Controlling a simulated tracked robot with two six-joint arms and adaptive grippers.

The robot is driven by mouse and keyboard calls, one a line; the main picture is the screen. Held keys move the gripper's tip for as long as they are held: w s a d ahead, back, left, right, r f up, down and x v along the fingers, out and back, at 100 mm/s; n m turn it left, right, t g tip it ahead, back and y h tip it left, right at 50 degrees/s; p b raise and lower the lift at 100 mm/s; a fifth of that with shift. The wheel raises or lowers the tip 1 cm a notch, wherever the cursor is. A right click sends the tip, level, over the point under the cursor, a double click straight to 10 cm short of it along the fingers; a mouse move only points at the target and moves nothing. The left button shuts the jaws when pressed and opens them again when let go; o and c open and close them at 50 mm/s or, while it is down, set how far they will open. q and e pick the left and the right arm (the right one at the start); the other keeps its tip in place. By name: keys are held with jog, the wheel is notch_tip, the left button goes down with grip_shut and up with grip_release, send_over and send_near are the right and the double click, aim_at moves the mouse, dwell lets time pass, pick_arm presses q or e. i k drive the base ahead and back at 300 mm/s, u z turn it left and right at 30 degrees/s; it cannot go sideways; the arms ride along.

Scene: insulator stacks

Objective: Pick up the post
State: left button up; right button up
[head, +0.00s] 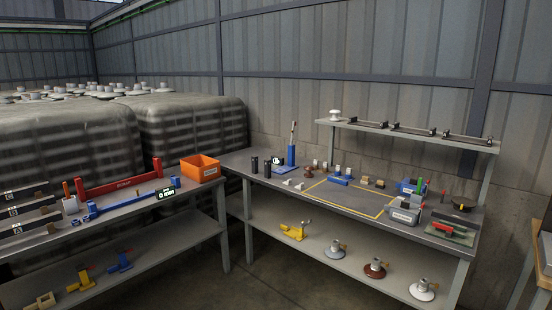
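I cannot tell for sure which thing is the post. Upright on the bench (240,163) are two short black cylinders (254,165) near its left end and a taller blue block (291,155) with a thin pale tool standing in it. Small brown and white pieces (308,172) stand to the right of these. On the shelf below are several disc-shaped pieces with metal stems, one grey (336,250), one brown (375,268) and one white (423,291). Neither of my grippers shows in the head view.
A left table (206,191) carries an orange bin (200,169), a red frame (117,187) and a blue bar (125,202). A yellow outline (345,207) marks a mostly clear bench area. Grey boxes, a red-handled tool and a raised rail shelf (405,134) stand at the right.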

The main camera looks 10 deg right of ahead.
aim_at(267, 162)
jog(key=z, duration=0.2)
jog(key=i, duration=1.9)
jog(key=u, duration=0.05)
